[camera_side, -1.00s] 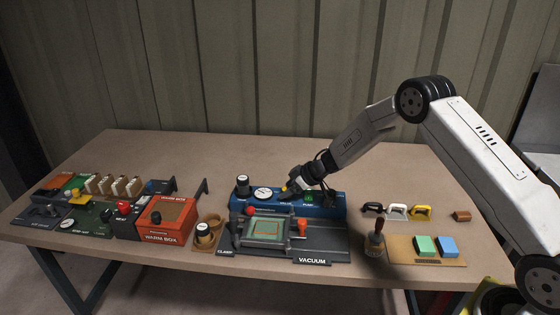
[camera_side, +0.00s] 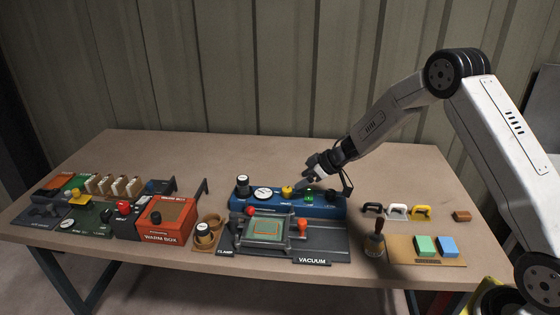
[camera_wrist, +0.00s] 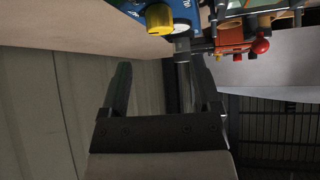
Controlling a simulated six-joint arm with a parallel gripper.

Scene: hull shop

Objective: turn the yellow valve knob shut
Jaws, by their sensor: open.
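The yellow valve knob (camera_side: 288,191) stands on the blue panel (camera_side: 325,211), between a round white gauge and a green part. It also shows at the top of the wrist view (camera_wrist: 159,18), just beyond my fingertips. My gripper (camera_side: 304,183) is open and empty, above and to the right of the knob, pointing down toward the panel. In the wrist view my two fingers (camera_wrist: 160,64) are spread with nothing between them, and the knob is clear of both. Which way the knob's grip is turned is too small to tell.
A white gauge (camera_side: 263,194) and a black knob (camera_side: 242,185) stand left of the yellow knob. The vacuum fixture (camera_side: 312,261) with red handles lies in front. The orange warm box (camera_side: 165,220) is further left. The table behind the panel is clear.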

